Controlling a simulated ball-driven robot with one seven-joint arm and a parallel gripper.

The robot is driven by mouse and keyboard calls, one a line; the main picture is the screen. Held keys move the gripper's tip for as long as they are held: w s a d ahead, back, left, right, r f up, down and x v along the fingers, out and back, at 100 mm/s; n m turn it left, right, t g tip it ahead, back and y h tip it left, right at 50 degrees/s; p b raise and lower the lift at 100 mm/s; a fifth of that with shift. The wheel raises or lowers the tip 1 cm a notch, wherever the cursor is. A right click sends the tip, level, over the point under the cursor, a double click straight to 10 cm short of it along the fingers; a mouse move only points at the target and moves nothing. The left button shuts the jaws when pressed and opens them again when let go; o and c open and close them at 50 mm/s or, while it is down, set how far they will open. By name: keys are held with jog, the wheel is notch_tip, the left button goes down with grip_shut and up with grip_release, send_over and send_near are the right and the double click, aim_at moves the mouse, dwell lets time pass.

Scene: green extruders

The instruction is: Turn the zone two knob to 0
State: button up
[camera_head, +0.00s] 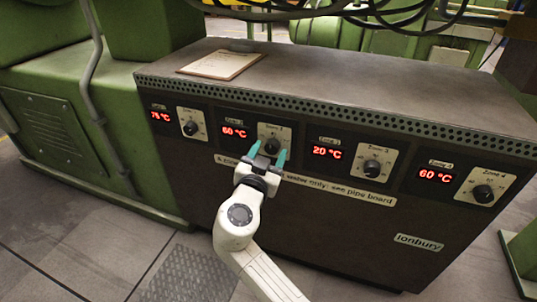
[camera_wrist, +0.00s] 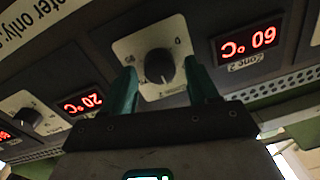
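The zone two knob (camera_head: 270,146) is a dark round knob on a pale plate, second from the left on the dark cabinet. It shows larger in the wrist view, which is upside down, as a black knob (camera_wrist: 160,66) on its plate with a 0 mark. The zone two display (camera_head: 234,132) beside it reads 60 °C, and it also shows in the wrist view (camera_wrist: 249,46). My gripper (camera_head: 268,156) has teal fingers, open, one on each side of the knob. In the wrist view my gripper (camera_wrist: 159,72) shows gaps between fingers and knob; contact is not visible.
Similar knobs sit at zone one (camera_head: 190,128), zone three (camera_head: 371,167) and zone four (camera_head: 482,194), each beside a red display. A label strip (camera_head: 340,190) runs below the knobs. A clipboard-like board (camera_head: 221,65) lies on the cabinet top. Floor in front is clear.

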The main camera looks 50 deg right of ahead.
jog(key=c, duration=0.9)
